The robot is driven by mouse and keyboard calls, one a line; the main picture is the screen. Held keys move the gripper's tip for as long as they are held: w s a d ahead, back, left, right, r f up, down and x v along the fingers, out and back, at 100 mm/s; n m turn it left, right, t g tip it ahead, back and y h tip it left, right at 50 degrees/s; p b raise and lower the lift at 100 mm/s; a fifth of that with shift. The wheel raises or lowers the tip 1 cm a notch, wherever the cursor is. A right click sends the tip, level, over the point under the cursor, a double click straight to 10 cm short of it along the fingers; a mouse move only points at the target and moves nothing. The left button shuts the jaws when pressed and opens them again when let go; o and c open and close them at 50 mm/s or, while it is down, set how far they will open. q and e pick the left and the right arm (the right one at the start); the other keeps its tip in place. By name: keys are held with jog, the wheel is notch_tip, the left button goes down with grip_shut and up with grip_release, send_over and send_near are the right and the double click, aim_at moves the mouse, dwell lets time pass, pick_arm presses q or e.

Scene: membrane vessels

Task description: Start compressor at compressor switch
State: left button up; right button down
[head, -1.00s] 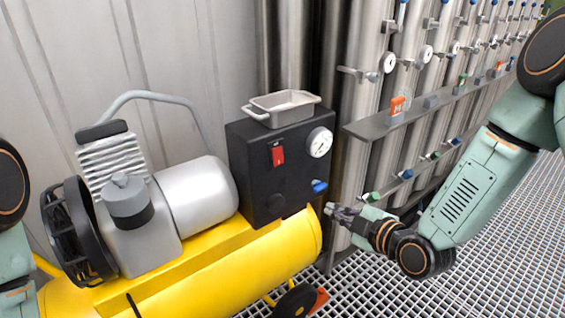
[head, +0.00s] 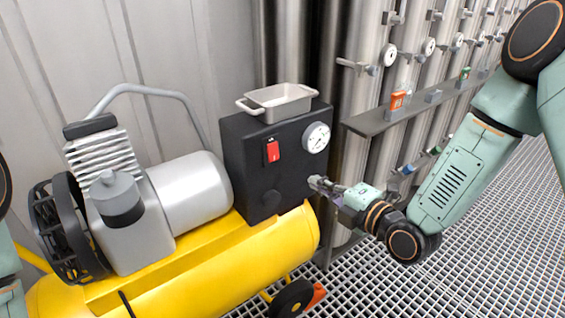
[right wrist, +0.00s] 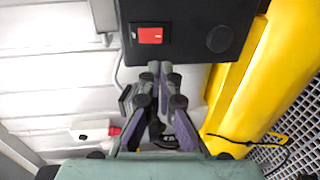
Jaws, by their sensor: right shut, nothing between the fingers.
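The compressor switch (head: 272,152) is a red rocker on the front of a black control box (head: 245,180). In the right wrist view the switch (right wrist: 150,35) lies ahead of the fingertips and a little to the left. The box stands on the yellow compressor tank (head: 215,265). My right gripper (head: 315,183) is shut and empty, at the lower right of the box front, below and right of the switch. Its closed fingertips also show in the right wrist view (right wrist: 160,70). I cannot tell whether they touch the box. My left gripper is out of view.
A pressure gauge (head: 316,137) sits right of the switch. A grey tray (head: 278,102) rests on the box. The motor cylinder (head: 190,190) stands left. A shelf (head: 372,122) and steel vessels (head: 365,85) stand right. Grating floor (head: 490,240) is open at lower right.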

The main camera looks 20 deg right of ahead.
aim_at(275, 158)
jog(key=b+x, duration=0.4)
jog(key=x, duration=0.9)
jog(key=shift+s+f, duration=0.1)
jog(key=shift+w+a+b, duration=0.25)
jog(key=shift+w+b, duration=0.15)
jog(key=shift+w, duration=0.15)
jog(key=shift+w+a+f+t+b, duration=0.1)
jog(key=shift+w+f+t+b, duration=0.3)
jog(key=shift+b, duration=0.65)
jog(key=shift+r, duration=0.25)
jog(key=shift+s+r, duration=0.1)
